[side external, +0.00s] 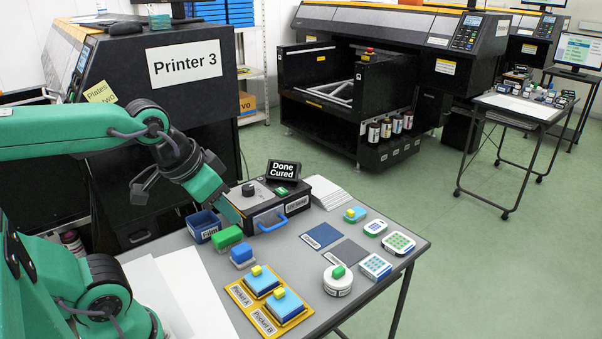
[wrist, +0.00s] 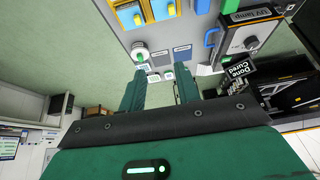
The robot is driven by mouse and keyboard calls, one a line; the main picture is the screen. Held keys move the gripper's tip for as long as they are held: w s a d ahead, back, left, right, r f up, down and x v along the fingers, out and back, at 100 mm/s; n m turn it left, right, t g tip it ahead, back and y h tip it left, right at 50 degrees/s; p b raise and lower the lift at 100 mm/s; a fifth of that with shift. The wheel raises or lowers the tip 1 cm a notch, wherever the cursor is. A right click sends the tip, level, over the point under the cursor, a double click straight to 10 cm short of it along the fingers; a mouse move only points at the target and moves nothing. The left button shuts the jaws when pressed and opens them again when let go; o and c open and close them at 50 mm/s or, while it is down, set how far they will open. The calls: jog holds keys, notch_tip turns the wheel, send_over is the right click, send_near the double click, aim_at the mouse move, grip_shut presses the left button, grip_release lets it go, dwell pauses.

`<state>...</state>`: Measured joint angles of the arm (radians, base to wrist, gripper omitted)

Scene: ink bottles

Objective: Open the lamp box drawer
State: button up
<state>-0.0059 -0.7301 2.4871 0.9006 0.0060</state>
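The lamp box (side external: 310,197) is a dark box with a pale front label, at the back of the grey table. Its blue drawer handle (side external: 271,221) sticks out at the front, and the drawer looks shut. In the wrist view, the box (wrist: 262,32) and its blue handle (wrist: 211,38) are at upper right. My gripper (side external: 231,210) is just left of the box in the side view, near the handle but not visibly touching it. In the wrist view, the two green fingers of my gripper (wrist: 160,85) are apart with nothing between them.
A "Done Cured" display (side external: 284,169) stands on the lamp box. A blue bin (side external: 203,226), a green block (side external: 228,238) and a blue-and-white block (side external: 242,256) stand left of the handle. A yellow tray (side external: 239,296) is in front. Mats (side external: 321,236) lie to the right.

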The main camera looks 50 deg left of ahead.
jog(key=w+a+g, duration=0.2)
jog(key=w+a, duration=0.1)
jog(key=w, duration=0.3)
jog(key=g, duration=0.4)
send_near(274, 226)
jog(key=shift+s+a, duration=0.1)
jog(key=shift+f, duration=0.1)
jog(key=shift+f, duration=3.9)
jog(key=shift+c, duration=0.2)
grip_shut()
